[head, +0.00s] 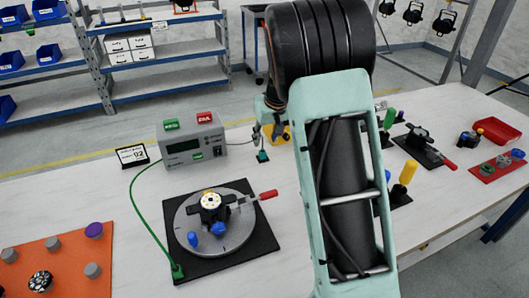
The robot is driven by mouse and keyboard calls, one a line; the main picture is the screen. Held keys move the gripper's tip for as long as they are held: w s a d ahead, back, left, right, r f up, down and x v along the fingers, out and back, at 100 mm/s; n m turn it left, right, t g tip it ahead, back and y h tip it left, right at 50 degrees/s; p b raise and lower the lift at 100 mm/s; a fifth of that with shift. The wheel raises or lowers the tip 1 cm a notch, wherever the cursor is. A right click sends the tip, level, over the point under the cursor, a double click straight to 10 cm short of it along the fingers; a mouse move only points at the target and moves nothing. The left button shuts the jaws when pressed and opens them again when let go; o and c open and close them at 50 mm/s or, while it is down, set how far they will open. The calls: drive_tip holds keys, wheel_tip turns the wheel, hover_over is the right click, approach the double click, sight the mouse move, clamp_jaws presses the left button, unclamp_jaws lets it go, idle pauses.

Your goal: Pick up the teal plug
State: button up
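A small teal plug (262,156) is on the white table, just right of the grey tester box. A thin dark stem rises from it toward my gripper (261,137). My gripper is small in the head view, pointing down just above the plug and partly hidden behind my arm. The fingers are too small to tell whether they touch the plug, or whether they are open or shut.
The grey tester box (191,140) has a green cable to a black base with a round fixture (213,225). An orange mat (60,264) holds several pucks at the left. A yellow peg (404,175) and a red tray (497,131) are at the right.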

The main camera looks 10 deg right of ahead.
sight(262, 151)
drive_tip(key=x, duration=0.8)
drive_tip(key=shift+w+f, duration=0.15)
drive_tip(key=shift+c, duration=0.4)
drive_tip(key=c, duration=0.8)
drive_tip(key=shift+c, duration=0.2)
